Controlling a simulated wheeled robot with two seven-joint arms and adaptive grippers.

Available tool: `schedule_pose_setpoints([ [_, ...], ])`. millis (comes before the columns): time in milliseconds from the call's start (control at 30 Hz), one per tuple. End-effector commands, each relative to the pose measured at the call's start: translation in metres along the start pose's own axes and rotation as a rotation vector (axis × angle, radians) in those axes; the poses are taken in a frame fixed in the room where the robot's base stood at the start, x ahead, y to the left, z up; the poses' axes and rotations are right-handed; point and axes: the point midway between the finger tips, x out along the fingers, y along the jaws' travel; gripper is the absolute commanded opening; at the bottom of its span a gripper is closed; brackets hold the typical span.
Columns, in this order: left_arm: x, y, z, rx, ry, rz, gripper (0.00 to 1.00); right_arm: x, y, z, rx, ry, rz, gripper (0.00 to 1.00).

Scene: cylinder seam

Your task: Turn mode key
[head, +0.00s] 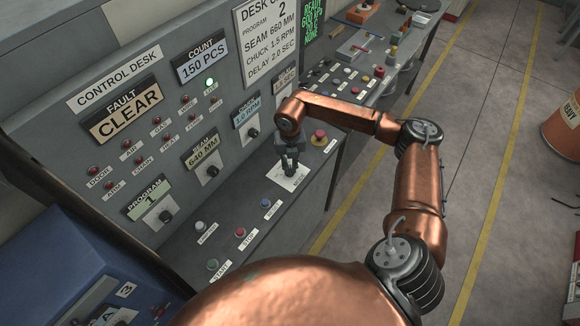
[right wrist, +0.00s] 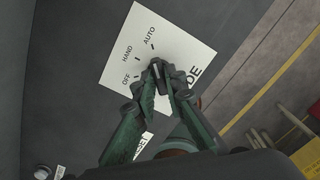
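The mode key, a small dark knob (right wrist: 159,71), stands on a white plate (right wrist: 179,38) marked OFF, HAND, AUTO and a partly covered MODE. In the head view the plate (head: 283,180) lies on the desk's sloped ledge, and the key is hidden behind the gripper. My right gripper (head: 290,170) points down at the plate. In the right wrist view its two green-grey fingers (right wrist: 161,84) converge on either side of the key and appear closed on it. I cannot tell which label the key points to. My left gripper is not in view.
Several push buttons, such as a blue one (head: 266,203), line the ledge in front. The upright panel (head: 75,133) with knobs and lamps rises at left. Open floor lies at right.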

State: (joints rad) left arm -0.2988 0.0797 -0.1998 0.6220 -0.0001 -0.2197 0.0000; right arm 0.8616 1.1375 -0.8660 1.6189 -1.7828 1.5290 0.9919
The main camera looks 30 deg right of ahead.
Motion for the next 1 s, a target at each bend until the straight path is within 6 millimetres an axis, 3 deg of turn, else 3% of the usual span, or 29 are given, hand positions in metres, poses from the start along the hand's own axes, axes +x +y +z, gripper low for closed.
schedule_pose_setpoints([
  [133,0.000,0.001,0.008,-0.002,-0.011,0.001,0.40,0.000,0.000,0.000,0.000,0.000,0.000,0.00],
  [567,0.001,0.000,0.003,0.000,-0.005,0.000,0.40,0.000,0.000,0.000,-0.017,-0.001,-0.001,0.00],
  [1000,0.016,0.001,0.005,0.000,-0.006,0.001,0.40,0.001,-0.001,0.001,-0.282,-0.003,-0.002,0.00],
])
